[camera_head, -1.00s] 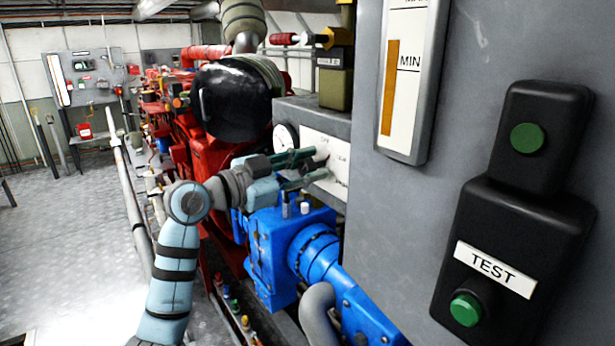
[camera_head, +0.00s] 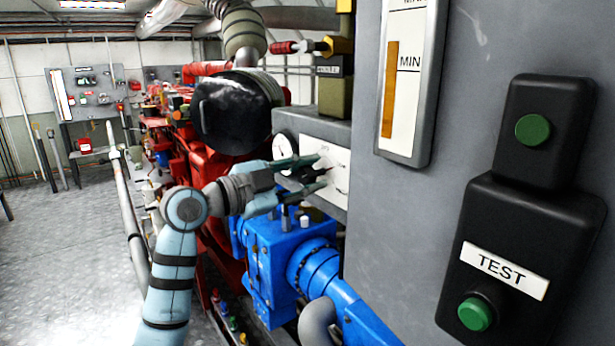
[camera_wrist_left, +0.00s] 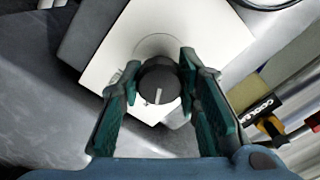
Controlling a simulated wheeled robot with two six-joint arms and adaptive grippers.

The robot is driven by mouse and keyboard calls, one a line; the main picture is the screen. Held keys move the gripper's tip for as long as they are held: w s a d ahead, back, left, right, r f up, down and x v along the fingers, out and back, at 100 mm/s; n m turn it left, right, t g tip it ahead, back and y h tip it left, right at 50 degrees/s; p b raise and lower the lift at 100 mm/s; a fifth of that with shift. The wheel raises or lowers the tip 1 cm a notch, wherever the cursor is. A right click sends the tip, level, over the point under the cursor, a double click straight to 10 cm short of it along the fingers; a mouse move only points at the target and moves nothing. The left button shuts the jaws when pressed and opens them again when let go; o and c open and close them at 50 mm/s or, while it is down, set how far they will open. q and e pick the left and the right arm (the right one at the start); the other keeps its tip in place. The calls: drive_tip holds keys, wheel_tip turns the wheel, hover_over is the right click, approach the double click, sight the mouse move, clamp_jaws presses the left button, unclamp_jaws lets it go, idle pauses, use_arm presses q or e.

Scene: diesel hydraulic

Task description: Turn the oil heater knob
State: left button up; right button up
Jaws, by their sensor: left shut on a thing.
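The oil heater knob (camera_wrist_left: 158,88) shows in the left wrist view as a dark round knob with a white pointer line. It sits on a white plate (camera_wrist_left: 112,62), which also shows in the head view (camera_head: 338,178) on a grey box. My left gripper (camera_head: 324,168) reaches the plate from the left. In the left wrist view its green fingers (camera_wrist_left: 159,92) lie on both sides of the knob and are shut on it. My right gripper is not in view.
A grey cabinet with a black TEST button box (camera_head: 520,250) and a level gauge (camera_head: 408,80) stands close on the right. A blue pump (camera_head: 285,255) lies just below my left gripper. A round gauge (camera_head: 282,148) is beside the plate.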

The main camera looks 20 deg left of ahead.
use_arm(q)
drive_tip(key=o, duration=1.2)
drive_tip(key=v, duration=1.2)
